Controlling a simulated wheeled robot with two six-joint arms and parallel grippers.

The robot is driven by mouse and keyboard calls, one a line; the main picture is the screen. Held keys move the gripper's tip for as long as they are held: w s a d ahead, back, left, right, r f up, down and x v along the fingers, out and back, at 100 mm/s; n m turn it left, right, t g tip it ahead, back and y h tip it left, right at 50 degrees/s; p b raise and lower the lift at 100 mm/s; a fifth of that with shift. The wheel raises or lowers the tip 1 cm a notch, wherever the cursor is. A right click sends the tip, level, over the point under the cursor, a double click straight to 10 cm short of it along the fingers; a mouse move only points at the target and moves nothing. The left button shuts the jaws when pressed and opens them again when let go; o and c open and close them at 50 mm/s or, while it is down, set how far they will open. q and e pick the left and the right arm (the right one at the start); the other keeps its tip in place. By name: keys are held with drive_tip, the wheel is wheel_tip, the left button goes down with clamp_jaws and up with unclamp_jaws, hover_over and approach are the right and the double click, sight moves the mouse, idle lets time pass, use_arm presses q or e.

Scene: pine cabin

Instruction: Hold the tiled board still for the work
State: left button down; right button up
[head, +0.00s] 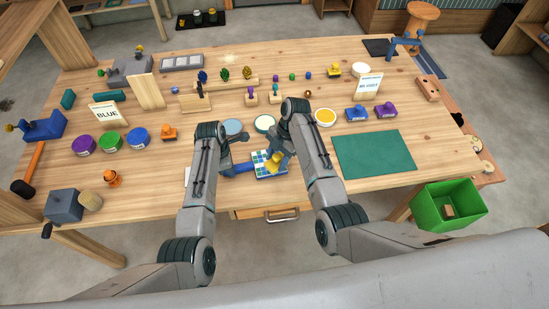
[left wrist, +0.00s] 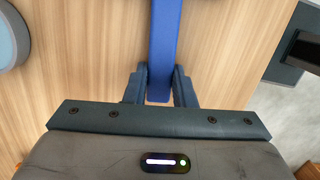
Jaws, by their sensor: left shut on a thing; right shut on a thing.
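The tiled board (head: 262,172), with blue, green and white squares, lies near the front edge of the workbench. Its blue handle (head: 238,169) points left. My left gripper (head: 228,166) is shut on that handle, and the left wrist view shows the blue bar (left wrist: 166,45) between the two fingers (left wrist: 159,88). My right gripper (head: 277,154) is shut on a yellow tool (head: 272,164) over the board. The tool covers part of the tiles, and I cannot tell whether it touches them.
A green mat (head: 374,155) lies to the right. A green crate (head: 448,215) stands beyond the bench's right front corner. Several stamps and tubs crowd the bench.

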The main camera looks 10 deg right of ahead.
drive_tip(key=shift+f, duration=1)
idle(0.5)
drive_tip(key=shift+d, duration=0.1)
drive_tip(key=shift+w+d+r, duration=0.1)
drive_tip(key=shift+d, duration=0.7)
drive_tip(key=shift+w+d+r, duration=0.1)
drive_tip(key=shift+d, duration=0.7)
drive_tip(key=shift+f, duration=0.2)
drive_tip(key=shift+s+a+f, duration=0.1)
drive_tip(key=shift+s+a, duration=0.05)
drive_tip(key=shift+a, duration=0.65)
drive_tip(key=shift+s+a+f, duration=0.1)
drive_tip(key=shift+a, duration=0.7)
use_arm(q)
drive_tip(key=shift+d, duration=0.1)
use_arm(e)
drive_tip(key=shift+s+a+f, duration=0.1)
drive_tip(key=shift+a, duration=0.05)
